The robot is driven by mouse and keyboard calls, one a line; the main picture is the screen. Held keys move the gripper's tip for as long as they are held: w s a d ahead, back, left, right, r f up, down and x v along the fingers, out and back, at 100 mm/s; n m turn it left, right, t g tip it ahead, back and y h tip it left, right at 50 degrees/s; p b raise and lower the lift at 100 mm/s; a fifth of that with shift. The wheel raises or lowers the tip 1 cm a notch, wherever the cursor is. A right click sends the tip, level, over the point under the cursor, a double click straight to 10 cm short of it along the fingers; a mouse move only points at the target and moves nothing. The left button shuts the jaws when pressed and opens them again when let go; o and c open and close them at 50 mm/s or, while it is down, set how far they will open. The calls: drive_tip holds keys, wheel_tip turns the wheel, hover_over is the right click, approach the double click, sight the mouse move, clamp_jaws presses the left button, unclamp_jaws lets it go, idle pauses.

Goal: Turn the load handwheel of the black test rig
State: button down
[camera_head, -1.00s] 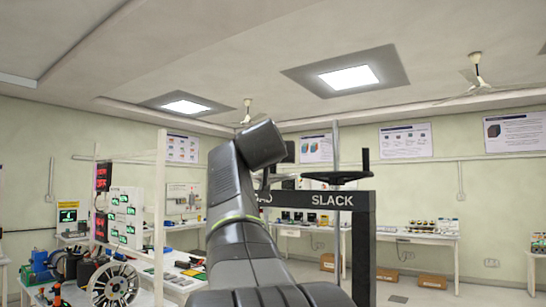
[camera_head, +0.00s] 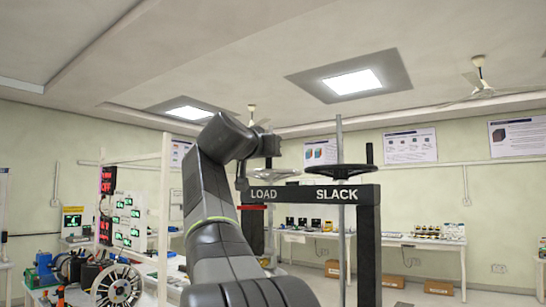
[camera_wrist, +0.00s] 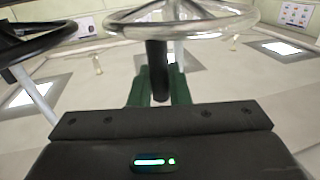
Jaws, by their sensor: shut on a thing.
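The black test rig has a crossbar (camera_head: 298,194) lettered LOAD at left and SLACK at right. The load handwheel (camera_head: 287,176) is a silver wheel above the LOAD lettering, partly behind my wrist. It fills the top of the wrist view (camera_wrist: 205,32), with a dark upright handle (camera_wrist: 157,65) hanging toward me from its rim. My gripper (camera_wrist: 158,88) has its green fingers either side of that handle and is shut on it. In the head view my gripper (camera_head: 268,145) is small and dark, just above the wheel.
A black handwheel (camera_head: 340,171) with an upright knob stands on the SLACK side, close to the right; it shows at the left of the wrist view (camera_wrist: 38,43). A white frame with displays and a spoked wheel (camera_head: 116,286) stand at left. Benches (camera_head: 420,241) line the back wall.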

drive_tip(key=shift+a, duration=0.1)
drive_tip(key=c, duration=1.4)
unclamp_jaws()
drive_tip(key=shift+c, duration=0.2)
drive_tip(key=shift+s, duration=0.1)
drive_tip(key=b+v, duration=0.4)
drive_tip(key=v, duration=0.9)
drive_tip(key=shift+s+a, duration=0.25)
drive_tip(key=shift+a, duration=0.1)
drive_tip(key=p+x, duration=0.4)
drive_tip(key=x, duration=1)
drive_tip(key=shift+d, duration=0.2)
drive_tip(key=shift+s, duration=0.1)
